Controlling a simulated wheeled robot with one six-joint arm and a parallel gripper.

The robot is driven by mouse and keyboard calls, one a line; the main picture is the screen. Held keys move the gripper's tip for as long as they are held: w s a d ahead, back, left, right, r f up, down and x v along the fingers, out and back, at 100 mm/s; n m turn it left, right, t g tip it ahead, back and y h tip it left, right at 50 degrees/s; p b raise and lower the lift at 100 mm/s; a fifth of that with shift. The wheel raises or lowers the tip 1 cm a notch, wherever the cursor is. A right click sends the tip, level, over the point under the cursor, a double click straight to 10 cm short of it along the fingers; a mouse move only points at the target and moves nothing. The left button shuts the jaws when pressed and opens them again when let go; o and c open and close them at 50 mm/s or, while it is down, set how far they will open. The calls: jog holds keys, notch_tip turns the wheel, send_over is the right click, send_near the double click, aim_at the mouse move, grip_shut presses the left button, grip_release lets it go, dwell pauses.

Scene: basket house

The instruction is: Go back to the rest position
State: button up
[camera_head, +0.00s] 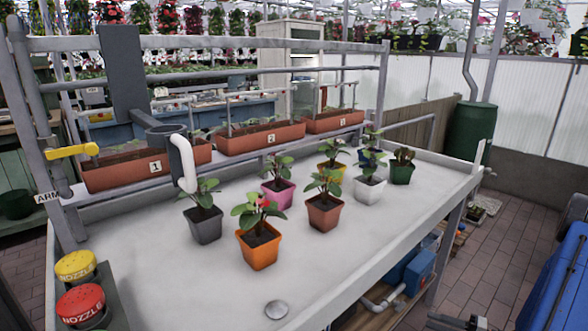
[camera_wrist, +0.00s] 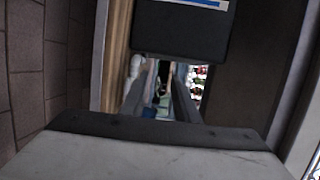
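My gripper (camera_wrist: 160,78) shows in the wrist view as two dark fingers with a gap between them. It looks open, and I see nothing held in it. Narrow, blurred shapes show through the gap. A small dark part at the bottom right edge of the head view may belong to my arm, but I cannot tell. The gripper is not clearly seen over the white table (camera_head: 190,290) in the head view. A black block fills the top of the wrist view.
Several potted plants stand on the table, including an orange pot (camera_head: 258,250) and a grey pot (camera_head: 206,226). Numbered planters (camera_head: 258,138) line its back. Red (camera_head: 80,303) and yellow (camera_head: 75,265) nozzle caps stand front left. A blue bin (camera_head: 560,285) is at right, beyond open brick floor.

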jog(key=s+a+r+n+g+h, duration=0.25)
jog(key=s+a+r+g, duration=0.2)
jog(key=a+r, duration=0.55)
jog(key=s+a+r+n+g+h, duration=0.1)
jog(key=s+a+r+n+g, duration=0.4)
jog(key=a+r, duration=0.55)
jog(key=s+a+r+t+h, duration=0.3)
jog(key=s+r+h, duration=0.7)
jog(key=s+r, duration=0.5)
jog(key=shift+s+a+r+t, duration=0.15)
jog(key=shift+s+r+t, duration=0.25)
jog(key=shift+r+t, duration=0.4)
